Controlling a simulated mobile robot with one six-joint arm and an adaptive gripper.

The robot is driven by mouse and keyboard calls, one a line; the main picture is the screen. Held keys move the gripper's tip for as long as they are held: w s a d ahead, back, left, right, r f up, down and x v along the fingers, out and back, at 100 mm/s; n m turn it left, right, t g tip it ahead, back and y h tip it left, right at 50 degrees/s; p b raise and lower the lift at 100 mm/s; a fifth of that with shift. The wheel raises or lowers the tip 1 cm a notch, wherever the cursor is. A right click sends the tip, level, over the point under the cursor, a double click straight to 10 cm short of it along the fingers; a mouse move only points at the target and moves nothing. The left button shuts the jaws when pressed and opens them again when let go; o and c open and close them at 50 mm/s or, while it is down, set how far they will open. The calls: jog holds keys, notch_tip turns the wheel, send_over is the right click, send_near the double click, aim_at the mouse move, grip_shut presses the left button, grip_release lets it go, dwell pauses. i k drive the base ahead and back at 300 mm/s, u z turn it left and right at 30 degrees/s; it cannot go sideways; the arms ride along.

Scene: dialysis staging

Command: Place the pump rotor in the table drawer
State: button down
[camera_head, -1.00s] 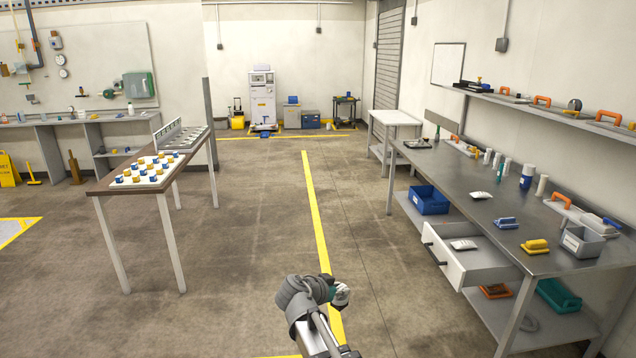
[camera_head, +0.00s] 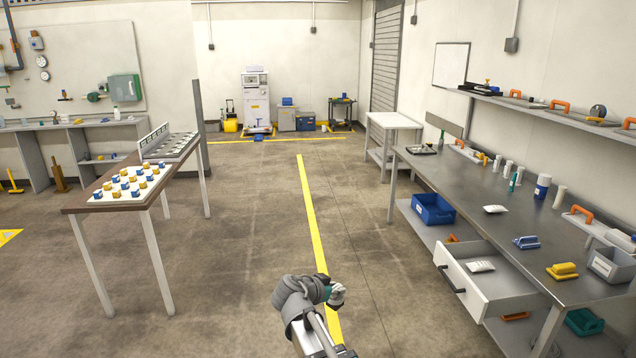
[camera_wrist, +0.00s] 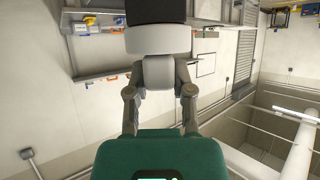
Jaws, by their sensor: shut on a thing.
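My gripper (camera_head: 337,292) is low in the middle of the head view, over the floor and left of the workbench. In the wrist view its grey fingers (camera_wrist: 159,92) are shut on a part with a grey knob, a white collar and a dark upper end, apparently the pump rotor (camera_wrist: 158,42). The dark end runs out of the picture. In the head view the held part is too small to make out. The table drawer (camera_head: 468,290) is under the workbench at the right and stands pulled open. A white packet (camera_head: 480,265) lies inside it. My gripper is apart from the drawer.
The steel workbench (camera_head: 470,195) carries bottles, a blue-handled item (camera_head: 526,242), a yellow-handled item (camera_head: 562,270) and a grey bin (camera_head: 612,265). A blue bin (camera_head: 433,209) sits on its lower shelf. A table (camera_head: 95,207) stands left. The floor between is clear.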

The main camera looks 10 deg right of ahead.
aim_at(501, 295)
jog(key=i, duration=2.25)
jog(key=z, duration=2.2)
